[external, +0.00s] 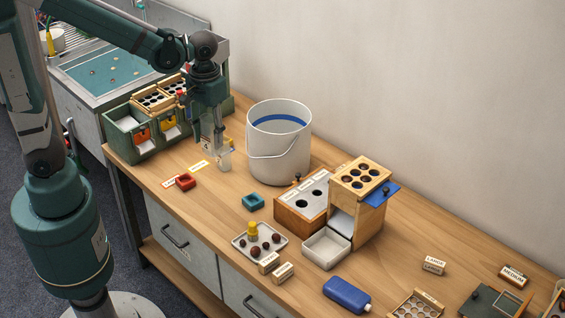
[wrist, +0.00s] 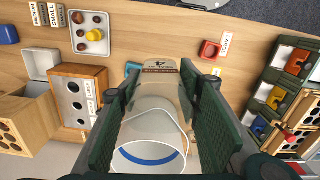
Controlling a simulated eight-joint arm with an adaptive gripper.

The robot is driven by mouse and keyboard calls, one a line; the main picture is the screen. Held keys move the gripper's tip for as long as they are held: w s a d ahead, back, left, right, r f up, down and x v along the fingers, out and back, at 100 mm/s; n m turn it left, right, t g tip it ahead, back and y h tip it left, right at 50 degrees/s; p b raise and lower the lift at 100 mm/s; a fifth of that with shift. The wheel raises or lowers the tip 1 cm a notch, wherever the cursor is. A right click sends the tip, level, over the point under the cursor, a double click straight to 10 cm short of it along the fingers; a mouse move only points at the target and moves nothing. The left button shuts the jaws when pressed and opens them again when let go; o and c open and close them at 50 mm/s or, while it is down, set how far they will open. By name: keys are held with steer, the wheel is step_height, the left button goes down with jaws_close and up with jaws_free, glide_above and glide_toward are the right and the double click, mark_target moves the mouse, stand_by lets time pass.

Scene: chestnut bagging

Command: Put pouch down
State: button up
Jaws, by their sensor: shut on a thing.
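A clear pouch (wrist: 158,82) with a printed tan label at its end is between the two dark green ribbed fingers of my gripper (wrist: 160,92) in the wrist view. The white bucket shows through it. In the external view the pouch (external: 223,158) hangs below my gripper (external: 214,130), left of the bucket, over the wooden bench. My gripper is shut on the pouch. I cannot tell whether the pouch's lower end touches the bench. Its contents are not clear.
The white bucket (external: 279,165) stands close on the right. A green rack (external: 148,148) with bins is on the left. A red square holder (external: 185,182) and label cards lie nearby; a teal holder (external: 253,202) is in front of the bucket. Bare wood (external: 215,197) shows between the holders.

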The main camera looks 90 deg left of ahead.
steer(key=shift+w+a+r, duration=0.3)
steer(key=shift+w+a, duration=0.1)
steer(key=shift+w, duration=0.1)
steer(key=w+a+n+p, duration=0.3)
steer(key=w+a+p, duration=0.9)
steer(key=w+a, duration=0.95)
step_height(320, 180, down, 12)
steer(key=shift+s, duration=0.4)
step_height(320, 180, down, 6)
steer(key=shift+b, duration=0.3)
steer(key=shift+f, duration=0.15)
steer(key=shift+f, duration=1.8)
